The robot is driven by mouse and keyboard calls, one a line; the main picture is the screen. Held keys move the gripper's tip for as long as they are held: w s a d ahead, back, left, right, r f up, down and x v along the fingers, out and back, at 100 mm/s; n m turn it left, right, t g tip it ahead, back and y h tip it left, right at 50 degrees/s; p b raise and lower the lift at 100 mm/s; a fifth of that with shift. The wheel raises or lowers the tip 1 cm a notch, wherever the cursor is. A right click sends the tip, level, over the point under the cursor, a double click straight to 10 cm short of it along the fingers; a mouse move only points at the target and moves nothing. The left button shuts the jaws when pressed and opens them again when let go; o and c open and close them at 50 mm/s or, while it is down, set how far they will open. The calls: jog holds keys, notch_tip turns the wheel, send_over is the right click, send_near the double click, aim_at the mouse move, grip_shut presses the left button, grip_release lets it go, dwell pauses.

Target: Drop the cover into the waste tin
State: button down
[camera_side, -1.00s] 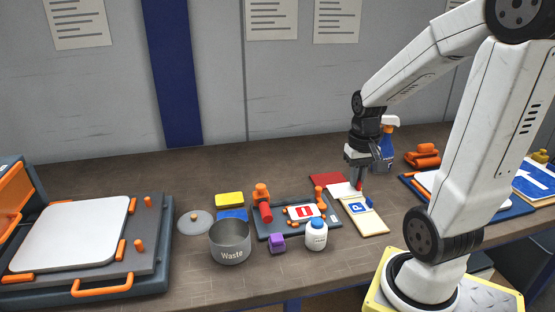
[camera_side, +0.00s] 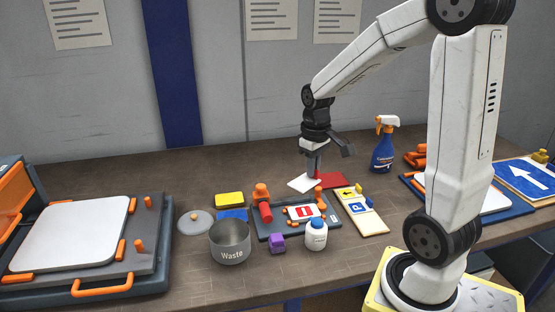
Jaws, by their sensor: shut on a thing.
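The cover is a thin white sheet (camera_side: 302,183). My gripper (camera_side: 314,174) is shut on its right edge, and the sheet sticks out to the left of the fingers. It appears to be a little above the table, beside the red sheet; the exact height is hard to tell. The waste tin (camera_side: 230,256) is a grey, open round tin marked "Waste", standing in front and to the left of my gripper. Its inside looks empty from here.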

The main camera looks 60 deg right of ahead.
jog(key=w+a+f+n, duration=0.2)
jog(key=w+a+n, duration=0.3)
jog(key=w, duration=0.3)
jog(key=w+a+f+n, duration=0.2)
jog(key=w+a+n, duration=0.4)
jog(key=w+a, duration=0.2)
jog(key=shift+w+a+f+n, duration=0.25)
jog(key=shift+w+a+n, duration=0.05)
jog(key=shift+w, duration=0.2)
jog(key=shift+f, duration=0.15)
notch_tip(320, 180, down, 7)
grip_release()
dwell(0.6)
